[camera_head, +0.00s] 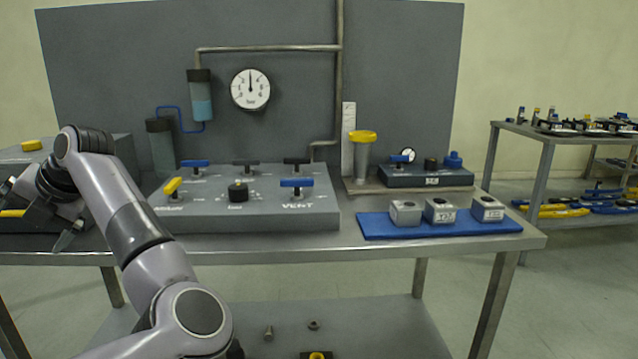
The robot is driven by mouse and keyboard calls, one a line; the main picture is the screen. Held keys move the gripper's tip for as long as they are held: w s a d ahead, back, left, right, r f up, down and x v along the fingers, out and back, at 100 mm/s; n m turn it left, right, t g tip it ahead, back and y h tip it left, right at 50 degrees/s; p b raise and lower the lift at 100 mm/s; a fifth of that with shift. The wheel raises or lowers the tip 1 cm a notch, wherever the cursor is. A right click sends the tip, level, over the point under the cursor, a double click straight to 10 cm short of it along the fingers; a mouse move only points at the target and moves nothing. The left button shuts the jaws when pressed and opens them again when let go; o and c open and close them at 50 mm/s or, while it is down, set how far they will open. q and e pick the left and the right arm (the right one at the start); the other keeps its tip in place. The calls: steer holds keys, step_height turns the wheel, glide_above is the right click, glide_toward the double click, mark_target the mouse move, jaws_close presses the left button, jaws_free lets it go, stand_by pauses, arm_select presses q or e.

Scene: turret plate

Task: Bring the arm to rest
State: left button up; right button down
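My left arm rises from the bottom of the view, bends at the upper left and reaches down to the table's left end. My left gripper (66,237) is at the left edge, over the left part of the steel table (400,246). One grey fingertip points down; I cannot make out the gap between the fingers or anything held. The grey turret panel (240,217) with yellow, black and blue handles stands to the right of the gripper, apart from it. My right gripper is not in view.
A grey box with a yellow knob (31,145) stands close behind the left gripper. A blue mat (380,228) with three metal blocks lies at the table's right. A yellow-topped funnel (362,150) stands behind it. A second table (545,140) is at far right.

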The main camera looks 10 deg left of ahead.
arm_select(q)
step_height(320, 180, up, 6)
steer(key=s+a+m+g+y+p, duration=0.2)
steer(key=s+g+y, duration=0.1)
steer(key=y, duration=0.6)
steer(key=w+d+r+m+t+y+p, duration=0.1)
steer(key=w+d+r+m+t+y, duration=0.1)
steer(key=w+d+m+t+y, duration=0.35)
steer(key=w+d+f+m+t+h+p, duration=0.1)
steer(key=w+d+f+m+t+h, duration=0.2)
steer(key=d+f+m+t+h, duration=0.7)
steer(key=w+d+f+m+t+h+p, duration=0.25)
steer(key=d+m+t+h, duration=0.3)
steer(key=m+t, duration=0.9)
steer(key=s+d+f+m+g+h, duration=0.2)
steer(key=d+f+m+g+h, duration=0.35)
steer(key=f+m, duration=0.3)
steer(key=s+d+f+m+g+h+p, duration=0.1)
steer(key=s+d+f+g, duration=0.3)
steer(key=s+f, duration=0.5)
steer(key=s+d+f+m+g+h, duration=0.3)
steer(key=s+d+f, duration=0.5)
steer(key=f, duration=0.3)
steer(key=shift+s+f+g+h+p, duration=0.15)
steer(key=shift+s+g+h+p, duration=0.35)
steer(key=shift+s+g, duration=0.5)
steer(key=shift+w+m, duration=0.15)
steer(key=shift+m, duration=0.1)
